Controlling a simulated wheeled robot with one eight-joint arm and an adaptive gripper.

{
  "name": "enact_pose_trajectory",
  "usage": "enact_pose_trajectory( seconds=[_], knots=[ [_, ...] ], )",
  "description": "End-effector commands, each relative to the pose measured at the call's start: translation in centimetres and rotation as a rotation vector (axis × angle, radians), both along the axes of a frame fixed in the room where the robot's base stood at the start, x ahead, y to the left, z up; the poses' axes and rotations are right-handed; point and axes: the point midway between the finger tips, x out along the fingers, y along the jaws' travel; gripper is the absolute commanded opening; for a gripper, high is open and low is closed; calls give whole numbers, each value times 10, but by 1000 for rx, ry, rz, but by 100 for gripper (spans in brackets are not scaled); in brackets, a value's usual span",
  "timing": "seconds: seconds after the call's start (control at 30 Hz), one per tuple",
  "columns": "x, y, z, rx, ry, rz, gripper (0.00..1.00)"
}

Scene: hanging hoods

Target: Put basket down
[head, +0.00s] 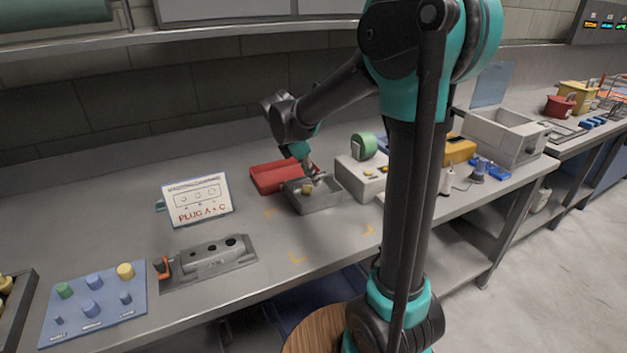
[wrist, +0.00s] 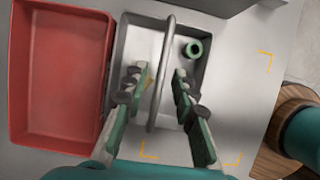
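The basket is a small grey metal bin (head: 322,204) on the bench, and it shows from above in the wrist view (wrist: 140,42). Its thin arched handle (wrist: 158,95) stands up across the middle. My gripper (head: 312,179) is over the basket. In the wrist view its two fingers (wrist: 158,75) are apart, one on each side of the handle, with gaps visible. Whether the basket's underside touches the bench is hard to tell.
A red bin (wrist: 62,75) stands close beside the basket on its left. A white box (head: 361,181) with a green disc is close on the right. Orange corner marks (head: 296,259) outline a clear bench area in front of the basket. A sign (head: 197,201) stands to the left.

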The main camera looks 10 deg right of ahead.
Motion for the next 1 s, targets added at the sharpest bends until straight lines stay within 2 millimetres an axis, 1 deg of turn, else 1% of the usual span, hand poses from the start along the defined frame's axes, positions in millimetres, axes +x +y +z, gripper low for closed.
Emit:
enact_pose_trajectory(
  seconds=[0.03,0.3,0.4,0.5,0.7,1.0],
  knots=[
    [-2,4,10,0,0,2,27],
    [-8,25,61,0,0,2,27],
    [-10,30,76,0,1,2,27],
    [-11,34,86,0,0,1,27],
    [-12,37,94,0,0,0,27],
    [-12,37,94,0,0,0,27]
  ],
)
